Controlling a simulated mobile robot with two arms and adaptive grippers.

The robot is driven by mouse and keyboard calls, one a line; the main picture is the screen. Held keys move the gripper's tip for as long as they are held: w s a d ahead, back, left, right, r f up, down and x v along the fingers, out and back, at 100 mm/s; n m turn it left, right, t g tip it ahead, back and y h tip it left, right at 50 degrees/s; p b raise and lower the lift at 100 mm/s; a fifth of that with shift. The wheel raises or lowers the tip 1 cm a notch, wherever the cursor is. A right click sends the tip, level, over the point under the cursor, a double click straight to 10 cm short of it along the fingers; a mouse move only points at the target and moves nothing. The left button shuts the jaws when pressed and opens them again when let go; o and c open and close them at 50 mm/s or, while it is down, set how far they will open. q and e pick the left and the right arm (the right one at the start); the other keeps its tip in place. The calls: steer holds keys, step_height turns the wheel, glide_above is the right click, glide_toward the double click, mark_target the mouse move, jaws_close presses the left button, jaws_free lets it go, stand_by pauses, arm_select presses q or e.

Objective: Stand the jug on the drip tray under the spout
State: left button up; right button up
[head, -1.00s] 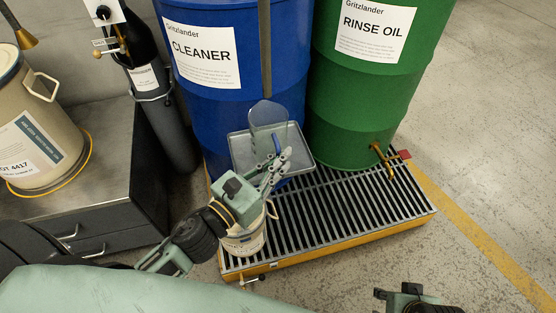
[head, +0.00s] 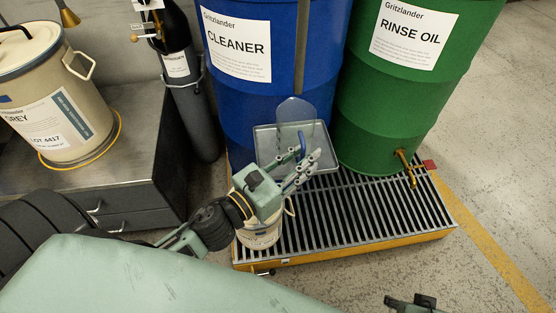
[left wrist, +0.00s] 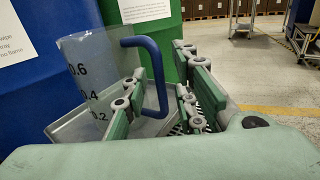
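The clear jug (head: 291,112) with a blue handle (left wrist: 153,75) stands upright over the grey square drip tray (head: 325,160), in front of the blue CLEANER drum (head: 275,105). Its base is partly hidden by my left gripper. My left gripper (head: 306,156) is at the jug's handle; in the left wrist view its fingers (left wrist: 160,105) are apart, one on each side of the handle, with gaps showing. The spout is not in view; only a vertical pipe (head: 301,45) shows before the drum. My right gripper (head: 412,303) is cut off at the bottom edge.
A green RINSE OIL drum (head: 385,110) with a brass tap (head: 405,165) stands right of the tray on the slatted pallet (head: 370,215). A small white pail (head: 262,236) is below my left gripper. A beige pail (head: 50,90) stands on the cabinet (head: 140,165) at left.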

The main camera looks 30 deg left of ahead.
arm_select(q)
steer(key=shift+b+v, duration=1)
steer(key=shift+v, duration=4.8)
steer(key=w+a+f+n+g+y, duration=0.15)
steer(key=a+f+n+y, duration=0.3)
steer(key=n, duration=0.75)
steer(key=w+a+f+n+g+y, duration=0.1)
steer(key=a+f+n+g+y, duration=0.35)
steer(key=n, duration=0.75)
steer(key=s+d+f+n+g+h, duration=0.1)
steer(key=s+d+f+n+g, duration=0.2)
steer(key=s+n, duration=0.2)
steer(key=s+d+f+n+g+h, duration=0.1)
steer(key=s+d+f+n+g, duration=0.3)
steer(key=n, duration=0.5)
steer(key=shift+s+n, duration=0.3)
steer(key=shift+s, duration=0.4)
arm_select(e)
steer(key=v, duration=0.4)
steer(key=shift+s+r, duration=0.1)
steer(key=shift+r, duration=0.05)
arm_select(q)
steer(key=shift+o, duration=0.2)
steer(key=shift+a+f, duration=0.1)
arm_select(e)
steer(key=shift+r, duration=0.1)
